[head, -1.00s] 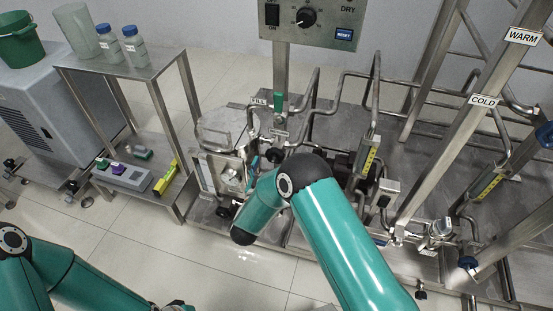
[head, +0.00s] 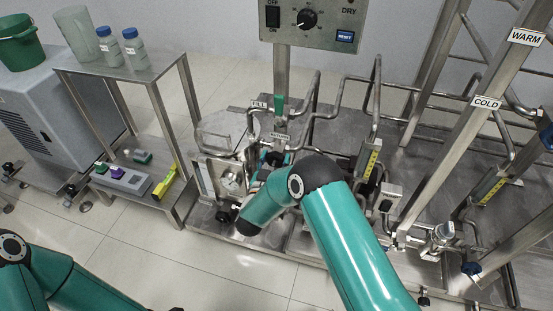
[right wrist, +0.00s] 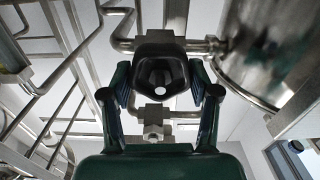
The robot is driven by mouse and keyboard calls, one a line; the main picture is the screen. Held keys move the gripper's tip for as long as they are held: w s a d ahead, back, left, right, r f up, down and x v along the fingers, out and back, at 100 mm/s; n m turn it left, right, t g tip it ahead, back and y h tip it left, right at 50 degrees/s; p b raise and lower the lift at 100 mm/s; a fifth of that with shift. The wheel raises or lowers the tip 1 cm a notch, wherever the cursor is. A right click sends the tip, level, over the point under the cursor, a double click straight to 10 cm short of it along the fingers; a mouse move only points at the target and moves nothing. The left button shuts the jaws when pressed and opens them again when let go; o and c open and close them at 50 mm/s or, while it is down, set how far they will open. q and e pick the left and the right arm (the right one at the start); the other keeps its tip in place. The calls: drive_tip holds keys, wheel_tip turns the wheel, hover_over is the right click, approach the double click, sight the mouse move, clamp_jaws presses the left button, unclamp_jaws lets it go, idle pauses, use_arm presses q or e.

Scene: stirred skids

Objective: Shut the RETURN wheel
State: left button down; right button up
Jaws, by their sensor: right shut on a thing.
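In the head view the right gripper (head: 274,159) is small and partly hidden by my forearm, at the pipes below a small white label (head: 279,137) too small to read surely. Whether the wheel is turned open or shut cannot be told. My left arm shows at the lower left; its gripper is out of view.
A control box (head: 313,22) stands above the skid on a post. Bent steel pipes (head: 375,95) and slanted posts (head: 445,115) crowd the right. A steel side table (head: 125,68) with bottles stands left. Tiled floor (head: 130,250) is clear in front.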

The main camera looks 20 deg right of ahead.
drive_tip(key=shift+d, duration=0.25)
